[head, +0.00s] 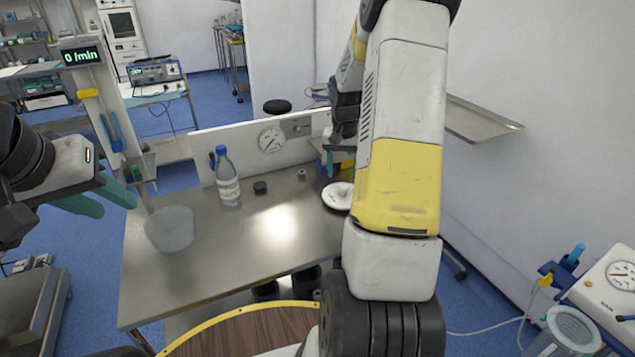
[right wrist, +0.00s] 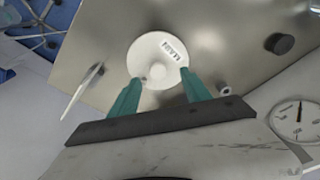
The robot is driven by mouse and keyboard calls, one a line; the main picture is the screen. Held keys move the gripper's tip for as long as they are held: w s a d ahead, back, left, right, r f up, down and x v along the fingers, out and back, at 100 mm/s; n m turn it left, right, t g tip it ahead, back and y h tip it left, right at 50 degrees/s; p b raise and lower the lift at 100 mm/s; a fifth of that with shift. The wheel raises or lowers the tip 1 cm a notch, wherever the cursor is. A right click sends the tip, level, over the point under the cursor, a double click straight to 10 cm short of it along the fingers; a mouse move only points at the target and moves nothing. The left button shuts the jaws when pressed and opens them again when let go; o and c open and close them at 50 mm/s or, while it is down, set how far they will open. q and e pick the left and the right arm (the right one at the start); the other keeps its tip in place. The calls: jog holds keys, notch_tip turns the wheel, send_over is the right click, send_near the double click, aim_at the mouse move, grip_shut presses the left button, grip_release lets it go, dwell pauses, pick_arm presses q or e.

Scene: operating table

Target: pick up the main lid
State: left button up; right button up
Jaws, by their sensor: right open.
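The main lid (right wrist: 150,50) is a round white disc with a small knob and a label reading MAIN. It lies on the steel table, and in the head view it (head: 338,197) is partly hidden by my right arm. My right gripper (right wrist: 160,78) is open, with its teal fingers on either side of the lid's knob side in the wrist view. Nothing shows held between them; whether they touch the lid cannot be told. My left gripper (head: 119,206) is open and empty, left of the table.
The steel table (head: 215,265) also holds a bottle with a blue cap (head: 228,180), a translucent bowl (head: 169,229), a black cap (head: 260,187) and a small grey piece (head: 301,175). A panel with a dial (head: 271,139) stands along the back edge. The table's front middle is clear.

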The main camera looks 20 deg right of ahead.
aim_at(344, 185)
jog(key=f, duration=0.3)
jog(key=d+f, duration=0.1)
jog(key=f, duration=0.1)
jog(key=shift+w+f, duration=0.2)
jog(key=shift+w, duration=0.2)
grip_shut()
jog(key=shift+r, duration=0.1)
dwell(0.9)
